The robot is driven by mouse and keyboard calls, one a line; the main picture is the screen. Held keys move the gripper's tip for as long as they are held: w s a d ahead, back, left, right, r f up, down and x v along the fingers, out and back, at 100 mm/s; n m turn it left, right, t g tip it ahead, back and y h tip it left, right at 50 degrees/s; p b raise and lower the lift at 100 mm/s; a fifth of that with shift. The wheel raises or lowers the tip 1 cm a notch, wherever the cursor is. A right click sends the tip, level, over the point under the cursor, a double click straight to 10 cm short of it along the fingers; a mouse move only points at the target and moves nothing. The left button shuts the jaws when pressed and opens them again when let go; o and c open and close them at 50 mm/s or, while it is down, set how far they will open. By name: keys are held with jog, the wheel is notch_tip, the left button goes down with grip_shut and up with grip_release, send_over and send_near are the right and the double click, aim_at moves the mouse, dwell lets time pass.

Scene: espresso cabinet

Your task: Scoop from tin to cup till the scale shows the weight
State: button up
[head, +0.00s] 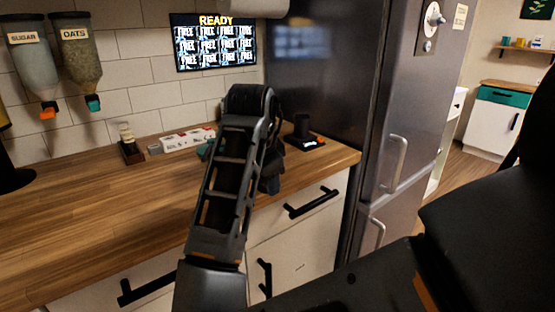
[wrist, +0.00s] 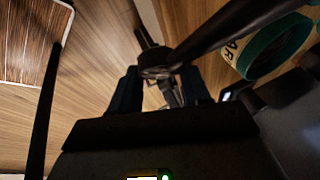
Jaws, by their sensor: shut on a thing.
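My gripper (wrist: 160,88) is shut on a dark scoop (wrist: 215,38), whose long dark part reaches to the upper right of the wrist view. What the scoop carries cannot be seen. A tin with a teal rim (wrist: 281,47) and a pale, partly readable label is at the upper right of the wrist view. A teal bit that may be the tin shows beside my arm in the head view. A black cup (head: 302,126) stands on the dark scale (head: 294,145) at the counter's right end. The scale's display is lit but too small to read.
White boxes (head: 186,140) and a small dark stand (head: 130,150) are at the back of the counter (head: 90,220). Sugar (head: 37,70) and oats (head: 80,60) dispensers hang on the wall. The fridge (head: 330,70) bounds the right. The left counter is mostly clear.

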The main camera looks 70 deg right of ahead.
jog(key=w+a+f+n+y, duration=0.2)
jog(key=w+a+f+n, duration=0.1)
jog(key=a+f+n, duration=0.5)
jog(key=w+a+f+n+t+y, duration=0.1)
jog(key=w+a+f+n+y, duration=0.2)
jog(key=a+f+n, duration=0.6)
jog(key=w+a+f+n+t+y, duration=0.1)
jog(key=w+a+f+n+y, duration=0.2)
jog(key=a+f+n, duration=0.6)
jog(key=w+a+f, duration=0.1)
jog(key=a+f, duration=0.2)
jog(key=a, duration=0.2)
jog(key=shift+w+a, duration=0.3)
jog(key=shift+w, duration=0.05)
jog(key=shift+a, duration=0.1)
